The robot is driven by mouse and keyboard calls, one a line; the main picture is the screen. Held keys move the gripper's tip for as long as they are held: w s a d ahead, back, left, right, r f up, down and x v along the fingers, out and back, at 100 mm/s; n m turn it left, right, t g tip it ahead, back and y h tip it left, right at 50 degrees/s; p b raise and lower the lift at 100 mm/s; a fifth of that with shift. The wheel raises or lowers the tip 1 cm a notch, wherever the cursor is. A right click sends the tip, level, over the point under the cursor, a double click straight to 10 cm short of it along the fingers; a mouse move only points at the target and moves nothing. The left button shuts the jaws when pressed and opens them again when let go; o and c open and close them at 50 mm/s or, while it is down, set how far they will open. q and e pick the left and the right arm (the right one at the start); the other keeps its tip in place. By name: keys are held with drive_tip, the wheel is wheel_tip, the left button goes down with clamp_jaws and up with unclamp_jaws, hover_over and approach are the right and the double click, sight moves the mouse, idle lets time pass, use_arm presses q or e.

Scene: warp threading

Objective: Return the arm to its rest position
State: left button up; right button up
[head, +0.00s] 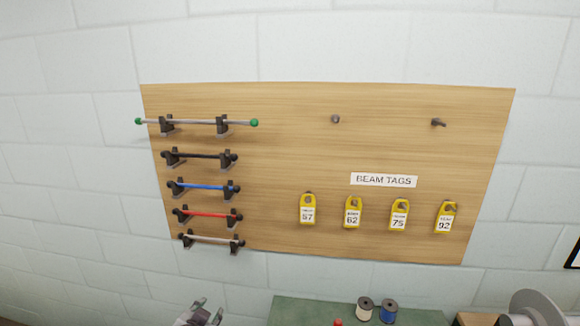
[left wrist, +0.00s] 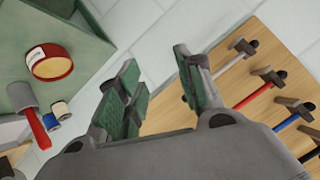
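My left gripper (head: 200,313) shows at the bottom edge of the head view, below the wooden board and left of the green surface. In the left wrist view its two fingers (left wrist: 162,82) stand apart with nothing between them, so it is open and empty. Most of the left arm is outside the head view. My right gripper and arm do not show in either view.
A wooden board (head: 290,150) on the white block wall carries several rods on brackets at left and several yellow tags (head: 353,213) at right. A green surface (head: 295,312) with two spools (head: 388,311) stands below. A red-rimmed roll (left wrist: 50,65) and a red-handled tool (left wrist: 35,125) show in the left wrist view.

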use_arm(q)
drive_tip(key=s+f+n+g+h, duration=0.1)
drive_tip(key=s+f+n+g, duration=0.1)
drive_tip(key=s+f+g, duration=0.5)
drive_tip(key=s+f+n+g, duration=0.1)
drive_tip(key=s+f, duration=0.4)
drive_tip(key=s, duration=0.7)
wheel_tip(320, 180, down, 33)
drive_tip(key=s+g+b, duration=0.1)
drive_tip(key=s, duration=0.1)
drive_tip(key=s+a+f, duration=0.2)
drive_tip(key=s+f, duration=0.8)
drive_tip(key=s, duration=0.1)
drive_tip(key=s+a+f+g, duration=0.1)
drive_tip(key=s+a+f, duration=0.1)
drive_tip(key=s+f, duration=0.9)
drive_tip(key=shift+s+a+b, duration=0.25)
drive_tip(key=shift+a+b, duration=0.1)
drive_tip(key=shift+b, duration=0.1)
drive_tip(key=shift+f, duration=0.1)
